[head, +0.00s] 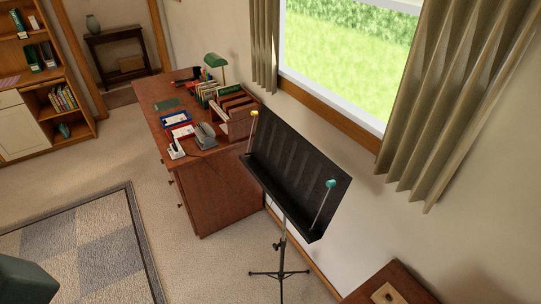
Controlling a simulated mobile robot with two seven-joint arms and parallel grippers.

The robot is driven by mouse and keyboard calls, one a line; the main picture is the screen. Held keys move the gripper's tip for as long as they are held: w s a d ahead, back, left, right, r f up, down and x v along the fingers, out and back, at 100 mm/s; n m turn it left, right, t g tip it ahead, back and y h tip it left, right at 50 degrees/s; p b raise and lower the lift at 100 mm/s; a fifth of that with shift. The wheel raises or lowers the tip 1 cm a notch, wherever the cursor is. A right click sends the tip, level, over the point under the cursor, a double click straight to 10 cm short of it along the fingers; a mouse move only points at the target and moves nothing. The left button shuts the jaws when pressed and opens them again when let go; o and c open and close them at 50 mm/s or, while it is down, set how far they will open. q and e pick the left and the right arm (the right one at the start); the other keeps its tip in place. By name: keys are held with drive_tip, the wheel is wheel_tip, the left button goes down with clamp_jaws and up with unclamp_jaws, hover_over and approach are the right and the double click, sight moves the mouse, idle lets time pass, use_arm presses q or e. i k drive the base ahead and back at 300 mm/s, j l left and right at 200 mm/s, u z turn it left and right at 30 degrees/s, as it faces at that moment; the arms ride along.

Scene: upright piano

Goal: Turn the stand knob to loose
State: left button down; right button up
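A black music stand (300,165) stands upright on a thin pole with a tripod base (279,274), right of the frame's middle. Its desk is tilted, with a yellow-tipped clip (253,117) at the left and a teal-tipped clip (330,184) at the right. A small dark knob (277,246) shows on the pole below the desk. It is too small to tell whether it is tight or loose. Neither of my grippers is in the head view.
A wooden desk (222,190) with books, a lamp and a phone stands behind and left of the stand. The wall and curtained window are to the right. A wooden surface (415,285) is at lower right. Carpet (215,265) left of the stand is clear.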

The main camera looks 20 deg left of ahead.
sight(276, 247)
drive_tip(key=u, duration=0.45)
drive_tip(key=i+j+z, duration=0.15)
drive_tip(key=i+z, duration=0.3)
drive_tip(key=i+j+z, duration=0.3)
drive_tip(key=j+z, duration=0.15)
drive_tip(key=i+j+z, duration=0.2)
drive_tip(key=j+z, duration=0.2)
drive_tip(key=j, duration=0.15)
drive_tip(key=i+j+z, duration=0.1)
drive_tip(key=j+z, duration=0.35)
drive_tip(key=j, duration=0.15)
drive_tip(key=j+z, duration=0.45)
drive_tip(key=j, duration=0.2)
drive_tip(key=j+z, duration=0.4)
drive_tip(key=j, duration=0.25)
drive_tip(key=k+j+z, duration=0.25)
drive_tip(key=j+z, duration=0.2)
drive_tip(key=j, duration=0.15)
